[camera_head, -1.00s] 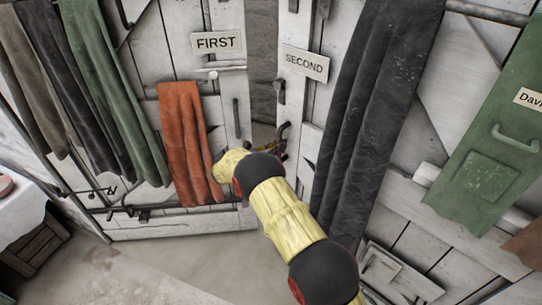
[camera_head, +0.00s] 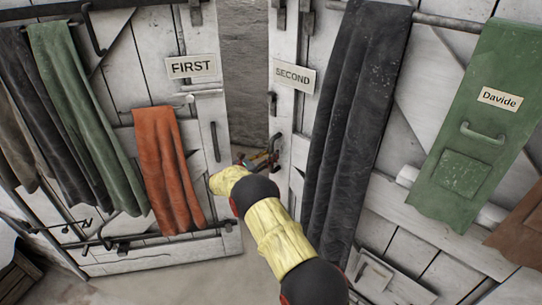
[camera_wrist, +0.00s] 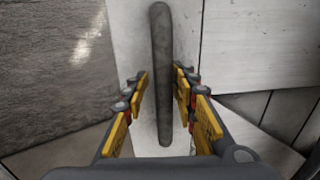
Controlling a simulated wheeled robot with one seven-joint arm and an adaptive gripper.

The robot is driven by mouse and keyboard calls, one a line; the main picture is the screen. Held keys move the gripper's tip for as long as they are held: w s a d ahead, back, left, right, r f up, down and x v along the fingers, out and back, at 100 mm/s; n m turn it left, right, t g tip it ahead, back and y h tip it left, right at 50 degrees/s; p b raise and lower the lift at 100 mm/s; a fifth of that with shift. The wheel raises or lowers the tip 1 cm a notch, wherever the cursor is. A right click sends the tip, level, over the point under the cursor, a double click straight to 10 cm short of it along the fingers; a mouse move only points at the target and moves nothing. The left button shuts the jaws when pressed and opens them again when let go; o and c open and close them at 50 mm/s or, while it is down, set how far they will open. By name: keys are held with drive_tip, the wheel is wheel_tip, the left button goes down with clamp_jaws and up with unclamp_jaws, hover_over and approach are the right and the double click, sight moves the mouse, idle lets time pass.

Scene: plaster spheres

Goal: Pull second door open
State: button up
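The second door is white wood with a "SECOND" sign (camera_head: 294,75) and a long dark cloth over it in the head view. My gripper (camera_head: 262,160) is at its near edge, low beside the gap, and is small there. In the wrist view a dark upright bar handle (camera_wrist: 161,60) on a white plank stands between the yellow-padded fingers of my gripper (camera_wrist: 160,95). One finger is on each side of the bar, with narrow gaps visible, so the gripper looks open around it. Firm contact cannot be seen.
The first door, with a "FIRST" sign (camera_head: 191,66) and an orange cloth (camera_head: 168,170), stands to the left of the gap. A grey stone wall (camera_head: 245,75) shows through the gap. A green cloth or panel marked "Davide" (camera_head: 468,130) hangs at right. Floor is clear below.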

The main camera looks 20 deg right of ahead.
drive_tip(key=shift+o, duration=0.4)
drive_tip(key=shift+s+d, duration=0.1)
drive_tip(key=shift+d, duration=0.05)
drive_tip(key=v, duration=1.2)
drive_tip(key=shift+f, duration=0.1)
